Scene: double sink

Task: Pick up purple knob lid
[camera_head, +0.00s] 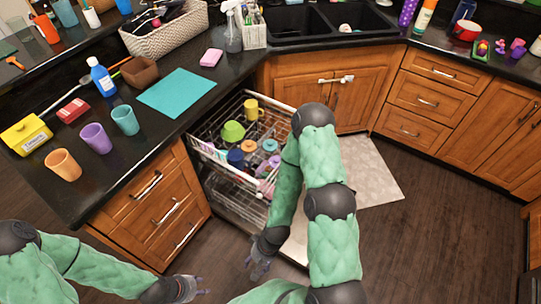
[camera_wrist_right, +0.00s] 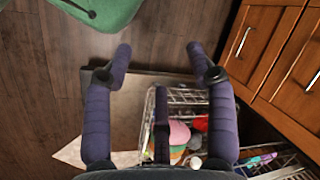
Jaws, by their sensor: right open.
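The pulled-out dishwasher rack (camera_head: 205,152) holds several small lids and dishes. Small pink-purple pieces (camera_head: 265,187) lie at the rack's near right corner; I cannot tell which is the purple knob lid. My right gripper (camera_head: 260,262) is open and empty, in front of the rack. In the right wrist view its fingers (camera_wrist_right: 158,68) are spread, with the rack (camera_wrist_right: 160,98) and a pink round item (camera_wrist_right: 180,132) beyond. My left gripper (camera_head: 190,290) is low by the drawers, away from the rack.
A green bowl (camera_head: 233,131) and a yellow mug (camera_head: 252,108) stand in the rack. The dark counter (camera_head: 150,165) on the left carries cups, a teal mat (camera_head: 177,92) and a basket (camera_head: 165,38). The wooden floor (camera_head: 420,220) is clear on the right.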

